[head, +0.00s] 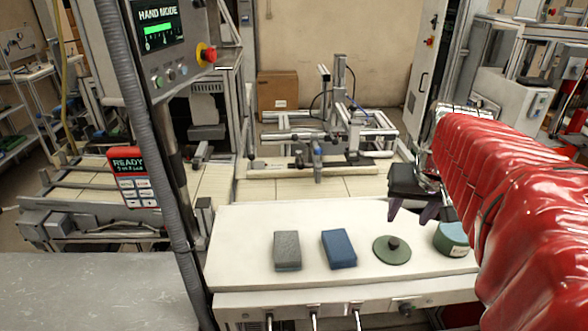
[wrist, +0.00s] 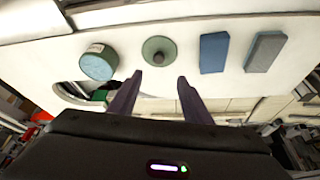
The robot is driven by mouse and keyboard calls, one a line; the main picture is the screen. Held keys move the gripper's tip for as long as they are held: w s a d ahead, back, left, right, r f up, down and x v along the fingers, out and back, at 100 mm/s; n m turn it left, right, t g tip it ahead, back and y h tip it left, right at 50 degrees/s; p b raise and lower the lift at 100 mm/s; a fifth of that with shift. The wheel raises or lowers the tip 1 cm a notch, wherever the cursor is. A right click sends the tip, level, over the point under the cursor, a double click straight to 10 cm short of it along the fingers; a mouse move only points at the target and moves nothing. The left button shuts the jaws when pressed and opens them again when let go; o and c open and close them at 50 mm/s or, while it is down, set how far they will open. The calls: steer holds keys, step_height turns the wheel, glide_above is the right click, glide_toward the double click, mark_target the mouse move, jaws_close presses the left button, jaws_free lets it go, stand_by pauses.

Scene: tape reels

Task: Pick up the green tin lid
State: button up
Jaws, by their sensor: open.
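The green tin lid (head: 391,251) is a flat round disc with a dark knob in its middle. It lies on the white tabletop (head: 240,247), between a blue block and a teal tape reel. In the wrist view the lid (wrist: 159,52) lies beyond the fingertips, near the line between them. My gripper (head: 412,212) hangs above the table, behind and slightly right of the lid in the head view. Its two dark fingers are apart and empty, as the wrist view also shows (wrist: 158,80). Nothing hides the lid.
Left of the lid are a blue block (head: 338,249) and a grey block (head: 287,250). Close on its right is the teal round reel (head: 452,239), partly behind my red arm. A panel with a conduit (head: 150,150) stands at the left. The table's left part is clear.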

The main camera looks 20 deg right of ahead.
steer(key=shift+d, duration=0.3)
glide_above(394, 241)
steer(key=s, duration=0.2)
steer(key=shift+a+f, duration=0.2)
steer(key=shift+f, duration=1.8)
steer(key=shift+a+f, duration=0.2)
steer(key=shift+f, duration=1.8)
steer(key=shift+x, duration=2.6)
steer(key=shift+s+a, duration=0.15)
steer(key=shift+a, duration=0.05)
steer(key=shift+c, duration=0.2)
